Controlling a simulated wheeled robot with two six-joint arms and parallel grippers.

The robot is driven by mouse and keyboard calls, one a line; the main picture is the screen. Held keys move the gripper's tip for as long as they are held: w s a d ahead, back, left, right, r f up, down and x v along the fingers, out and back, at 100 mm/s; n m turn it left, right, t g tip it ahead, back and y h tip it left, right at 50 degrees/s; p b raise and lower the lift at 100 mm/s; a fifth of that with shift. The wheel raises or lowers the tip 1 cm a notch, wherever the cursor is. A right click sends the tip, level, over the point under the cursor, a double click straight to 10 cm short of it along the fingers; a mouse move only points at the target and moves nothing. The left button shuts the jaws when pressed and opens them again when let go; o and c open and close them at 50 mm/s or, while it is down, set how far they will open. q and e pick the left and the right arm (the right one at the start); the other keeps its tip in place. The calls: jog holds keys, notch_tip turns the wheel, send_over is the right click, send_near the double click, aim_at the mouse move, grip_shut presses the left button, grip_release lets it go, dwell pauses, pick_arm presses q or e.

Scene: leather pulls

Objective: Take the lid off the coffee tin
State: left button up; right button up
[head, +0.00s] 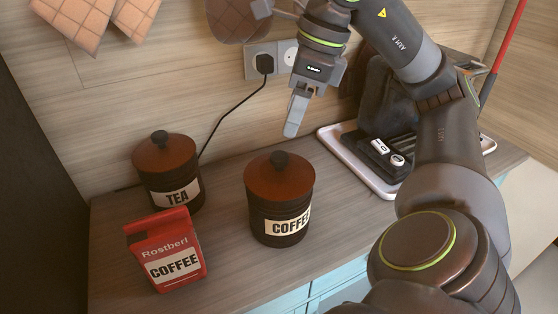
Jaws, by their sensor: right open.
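The coffee tin (279,220) is a dark ribbed canister with a COFFEE label, standing upright on the counter. Its brown lid (280,181) with a dark round knob (279,159) sits on top. My right gripper (293,126) is open and empty, pointing down above and behind the tin, apart from the knob. Its fingers overlap in this view, so the gap between them is hard to see. My left gripper is not in view.
A tea tin (171,180) with a similar lid and a red coffee packet (167,252) stand to the left. A black cable runs from the wall socket (262,62) behind the tins. A white tray (345,158) with a dark appliance (385,95) stands at right.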

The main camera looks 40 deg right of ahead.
aim_at(280, 155)
jog(key=x, duration=0.8)
jog(key=shift+s+a+f, duration=0.2)
jog(key=shift+s+a, duration=0.1)
jog(key=shift+a, duration=0.05)
jog(key=shift+w+f, duration=0.15)
jog(key=shift+f, duration=0.3)
jog(key=c, duration=1)
